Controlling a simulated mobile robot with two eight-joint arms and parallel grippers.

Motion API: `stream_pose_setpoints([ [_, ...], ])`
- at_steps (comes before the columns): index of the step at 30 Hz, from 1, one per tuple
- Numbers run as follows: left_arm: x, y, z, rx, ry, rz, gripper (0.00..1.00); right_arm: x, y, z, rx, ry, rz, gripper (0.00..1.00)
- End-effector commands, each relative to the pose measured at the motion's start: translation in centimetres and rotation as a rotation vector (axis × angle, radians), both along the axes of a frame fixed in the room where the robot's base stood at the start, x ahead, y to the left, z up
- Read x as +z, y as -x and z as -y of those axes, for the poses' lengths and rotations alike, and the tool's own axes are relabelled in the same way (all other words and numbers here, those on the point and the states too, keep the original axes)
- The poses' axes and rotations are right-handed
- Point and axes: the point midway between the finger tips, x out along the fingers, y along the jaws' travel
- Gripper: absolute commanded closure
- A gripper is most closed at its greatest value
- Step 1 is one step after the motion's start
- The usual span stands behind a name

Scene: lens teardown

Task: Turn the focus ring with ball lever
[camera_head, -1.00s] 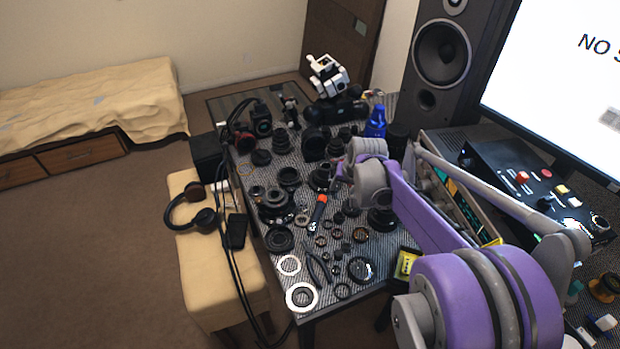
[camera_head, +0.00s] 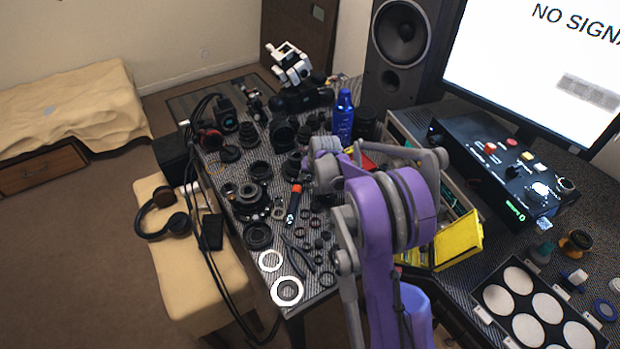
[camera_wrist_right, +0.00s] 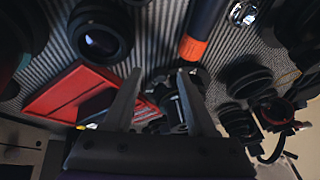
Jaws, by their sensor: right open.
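My right gripper (camera_wrist_right: 160,88) is open in the wrist view, with its two fingers spread and pointing away from the camera. A dark lens part (camera_wrist_right: 173,98) shows between and beyond the fingers; I cannot tell whether they touch it. No ball lever can be made out clearly, so I cannot tell which ring carries it. In the head view my right arm reaches over the table from the front right, and the gripper end is over the dark lens parts (camera_head: 250,198), with its fingertips hidden. My left gripper is not in view.
An orange-and-dark tool (camera_head: 293,203) lies among the parts; its orange end (camera_wrist_right: 193,48) shows in the wrist view. A red flat tray (camera_wrist_right: 62,95) lies left of the fingers. A blue bottle (camera_head: 343,118), speaker (camera_head: 402,75) and control box (camera_head: 500,165) stand behind and right.

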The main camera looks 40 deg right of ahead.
Motion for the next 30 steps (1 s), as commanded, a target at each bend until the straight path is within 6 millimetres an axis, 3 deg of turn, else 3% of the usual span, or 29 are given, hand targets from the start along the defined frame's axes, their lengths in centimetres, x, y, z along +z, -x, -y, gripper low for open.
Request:
stream_pose_setpoints([
  [9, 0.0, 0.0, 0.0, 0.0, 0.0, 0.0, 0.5, -0.22, -0.1, 0.01, 0.0, 0.0, 0.0, 0.45],
  [18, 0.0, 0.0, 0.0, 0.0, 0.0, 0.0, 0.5, -0.2, -0.09, 0.02, 0.0, 0.0, 0.0, 0.99],
  [30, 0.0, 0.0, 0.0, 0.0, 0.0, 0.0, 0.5, -0.18, -0.09, 0.03, 0.0, 0.0, 0.0, 1.0],
])
